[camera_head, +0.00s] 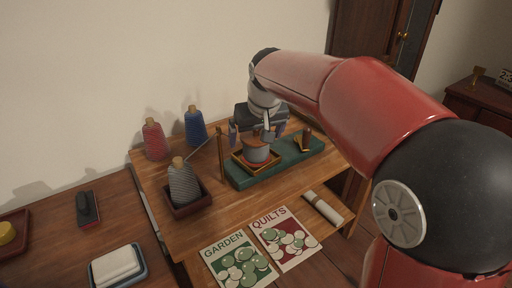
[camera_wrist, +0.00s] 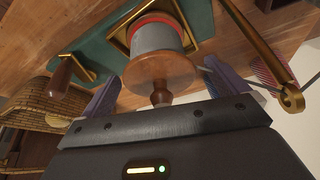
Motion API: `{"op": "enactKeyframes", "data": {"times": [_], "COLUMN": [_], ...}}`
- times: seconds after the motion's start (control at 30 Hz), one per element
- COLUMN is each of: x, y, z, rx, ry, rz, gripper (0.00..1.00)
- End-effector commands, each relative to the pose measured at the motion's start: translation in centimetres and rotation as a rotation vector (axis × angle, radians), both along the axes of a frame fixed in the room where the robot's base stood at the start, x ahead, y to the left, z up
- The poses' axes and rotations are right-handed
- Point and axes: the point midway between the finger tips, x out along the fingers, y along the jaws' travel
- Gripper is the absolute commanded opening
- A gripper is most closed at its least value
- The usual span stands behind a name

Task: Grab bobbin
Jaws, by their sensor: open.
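The bobbin (camera_head: 256,152) is a grey-wound spool with a wooden flange and knob on top. It stands upright in a yellow-edged square holder (camera_head: 240,163) on a green base (camera_head: 240,181). In the wrist view the bobbin (camera_wrist: 157,40) shows its wooden flange and knob towards me, with a red ring at its far end. My gripper (camera_head: 257,136) is open just above the bobbin. In the wrist view my gripper (camera_wrist: 160,82) has one finger on each side of the flange, with gaps visible. The bobbin's lower end is partly hidden by the holder.
A brass post (camera_head: 221,157) with a guide arm stands close left of the bobbin. A wooden handle (camera_head: 307,134) sits on the base's right. Red (camera_head: 153,140) and blue (camera_head: 195,128) cones stand behind; a grey cone (camera_head: 183,186) sits left. Booklets (camera_head: 285,240) lie in front.

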Motion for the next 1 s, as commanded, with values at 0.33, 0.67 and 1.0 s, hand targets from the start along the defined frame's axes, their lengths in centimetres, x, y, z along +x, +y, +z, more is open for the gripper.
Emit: {"op": "enactKeyframes", "data": {"times": [0.33, 0.67, 1.0], "x": [1.0, 0.9, 0.9], "y": [0.3, 0.3, 0.3], "z": [-2.4, -2.4, -2.4], "rx": [0.000, 0.000, 0.000], "ry": [-0.001, 0.000, 0.000], "rz": [0.000, 0.000, 0.000], "gripper": [0.99, 0.70, 0.50]}}
